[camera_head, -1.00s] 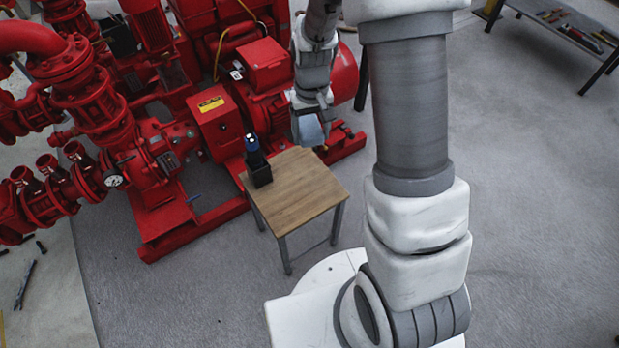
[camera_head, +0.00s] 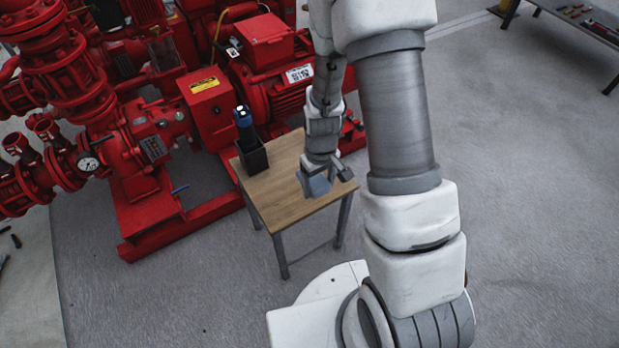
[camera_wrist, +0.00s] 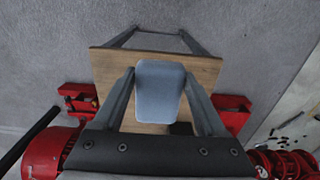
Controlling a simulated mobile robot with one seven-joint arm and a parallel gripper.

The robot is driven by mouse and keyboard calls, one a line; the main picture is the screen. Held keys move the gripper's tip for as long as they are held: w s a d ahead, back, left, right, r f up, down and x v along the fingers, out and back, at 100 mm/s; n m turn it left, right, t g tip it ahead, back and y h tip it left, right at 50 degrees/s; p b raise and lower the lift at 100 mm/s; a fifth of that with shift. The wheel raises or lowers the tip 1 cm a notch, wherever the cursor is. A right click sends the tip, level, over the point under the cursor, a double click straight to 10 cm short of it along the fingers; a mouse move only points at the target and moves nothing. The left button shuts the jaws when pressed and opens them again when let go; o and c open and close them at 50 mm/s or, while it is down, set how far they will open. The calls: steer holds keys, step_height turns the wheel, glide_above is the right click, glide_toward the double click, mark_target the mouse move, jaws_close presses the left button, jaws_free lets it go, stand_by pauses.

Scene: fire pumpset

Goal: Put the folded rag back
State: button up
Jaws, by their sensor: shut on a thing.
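The folded rag (camera_head: 316,185) is a small blue-grey pad. It also shows in the wrist view (camera_wrist: 160,92), between the two fingers. My gripper (camera_head: 325,176) is shut on it; the fingers also show in the wrist view (camera_wrist: 160,78). In the head view the rag appears over the right part of the small wooden-top table (camera_head: 280,200). The table also lies behind the rag in the wrist view (camera_wrist: 110,72). I cannot tell whether the rag touches the tabletop.
A black holder (camera_head: 254,158) with a blue-and-black tool (camera_head: 244,125) stands at the table's back left corner. The red pump set (camera_head: 205,105) stands close behind the table. The front of the tabletop is bare. A dark bench (camera_head: 590,28) stands far right.

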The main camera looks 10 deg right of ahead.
steer(key=w+f+b, duration=0.1)
steer(key=w+f, duration=0.1)
steer(key=w, duration=0.1)
steer(key=w+d+f+b, duration=0.1)
steer(key=w+f, duration=0.1)
steer(key=w, duration=0.2)
steer(key=w+f+b, duration=0.1)
steer(key=w+f, duration=0.2)
steer(key=w, duration=0.1)
steer(key=shift+w+d, duration=0.2)
steer(key=shift+d, duration=0.05)
steer(key=shift+f+b, duration=1)
steer(key=shift+f, duration=1)
steer(key=shift+f, duration=0.15)
steer(key=o, duration=0.9)
steer(key=shift+o, duration=0.2)
